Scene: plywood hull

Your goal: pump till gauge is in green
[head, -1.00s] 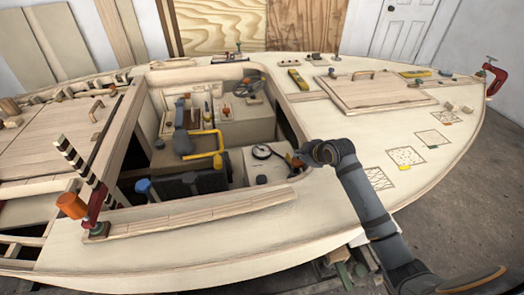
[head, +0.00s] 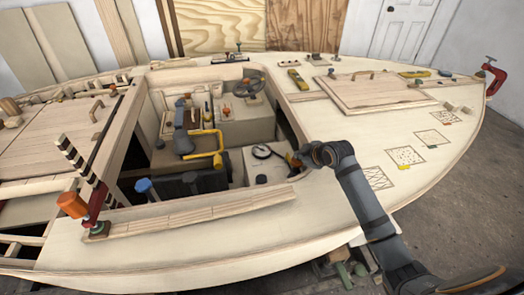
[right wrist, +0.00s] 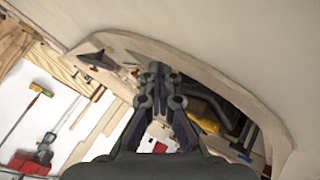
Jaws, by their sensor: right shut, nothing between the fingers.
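A small round dial (head: 262,151), which looks like the gauge, is on a pale box (head: 266,170) at the right of the open cockpit. Its needle and colours are too small to read. A bent yellow bar (head: 218,143), possibly the pump handle, stands left of the dial. My right gripper (head: 294,160) is just right of the dial, at the cockpit's right edge. In the right wrist view my right gripper (right wrist: 159,80) is shut and empty, its fingertips together over the opening. My left gripper is not in view.
An orange-headed post (head: 72,205) and a blue-topped stick (head: 144,187) stand at the near left. The cockpit rim (head: 200,215) surrounds the opening. The deck right of the cockpit holds a hatch (head: 365,90) and marked squares (head: 405,156).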

